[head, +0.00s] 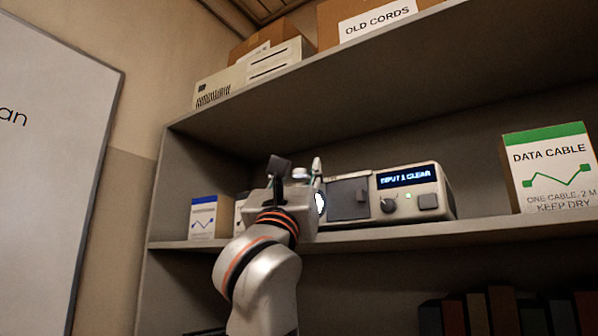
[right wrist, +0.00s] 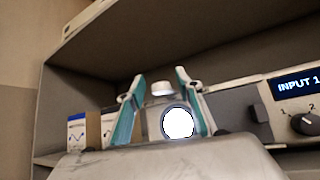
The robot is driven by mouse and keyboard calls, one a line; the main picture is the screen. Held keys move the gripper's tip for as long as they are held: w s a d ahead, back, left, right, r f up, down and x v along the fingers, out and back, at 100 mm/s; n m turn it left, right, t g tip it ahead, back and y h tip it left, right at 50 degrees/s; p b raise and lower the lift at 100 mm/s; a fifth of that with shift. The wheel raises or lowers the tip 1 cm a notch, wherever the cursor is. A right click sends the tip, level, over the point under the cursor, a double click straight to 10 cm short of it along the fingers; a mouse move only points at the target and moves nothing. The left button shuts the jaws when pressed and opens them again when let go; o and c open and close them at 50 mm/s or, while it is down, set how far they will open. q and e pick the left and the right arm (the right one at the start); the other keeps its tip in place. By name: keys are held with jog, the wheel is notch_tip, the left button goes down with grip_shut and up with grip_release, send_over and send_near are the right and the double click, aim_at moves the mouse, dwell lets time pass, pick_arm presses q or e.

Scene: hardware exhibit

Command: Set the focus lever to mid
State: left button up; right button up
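A pale projector-like device (head: 437,205) stands on the middle shelf, its display (head: 405,176) reading "INPUT 1 CLEAR". Its bright round lens (head: 320,203) shows beside my right gripper and also in the right wrist view (right wrist: 178,122). A silver cap-like piece (right wrist: 162,88) sits above the lens; I cannot tell if it is the focus lever, and its setting is not readable. My right gripper (head: 298,168) is in front of the device's left part. Its teal-padded fingers (right wrist: 160,100) are apart, either side of the cap, with no contact visible. My left gripper is out of view.
A dark knob (head: 388,205) and a button (head: 428,201) are on the device's front. A blue-labelled box (head: 202,217) stands left, a "DATA CABLE" box (head: 548,168) right. The upper shelf (head: 340,95) overhangs. A whiteboard (head: 50,160) is at far left.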

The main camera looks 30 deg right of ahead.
jog(key=v, duration=1.2)
dwell(0.3)
